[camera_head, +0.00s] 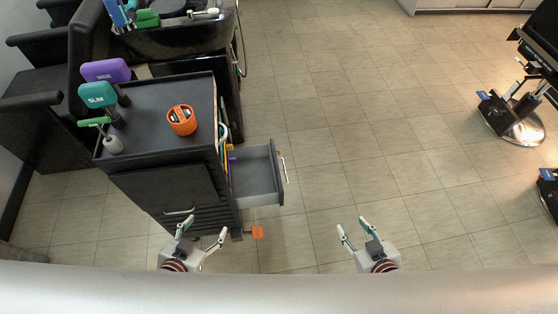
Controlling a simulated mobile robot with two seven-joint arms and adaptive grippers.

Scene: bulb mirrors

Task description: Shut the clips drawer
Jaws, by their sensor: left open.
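A grey drawer (255,184) stands pulled out from the right side of a black salon trolley (150,160). It looks empty, and a light handle (283,167) is on its outer front. I cannot read a label that marks it as the clips drawer. My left gripper (204,229) is open and empty, in front of the trolley's near side and to the lower left of the drawer. My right gripper (354,228) is open and empty over the floor, to the lower right of the drawer. Neither gripper touches the drawer.
The trolley top holds an orange round container (181,120), a teal SLIM brush (97,95) and a purple WIDE brush (105,70). An orange tag (258,232) is low near the trolley's corner. A black chair is at the left. The tiled floor right of the drawer is clear.

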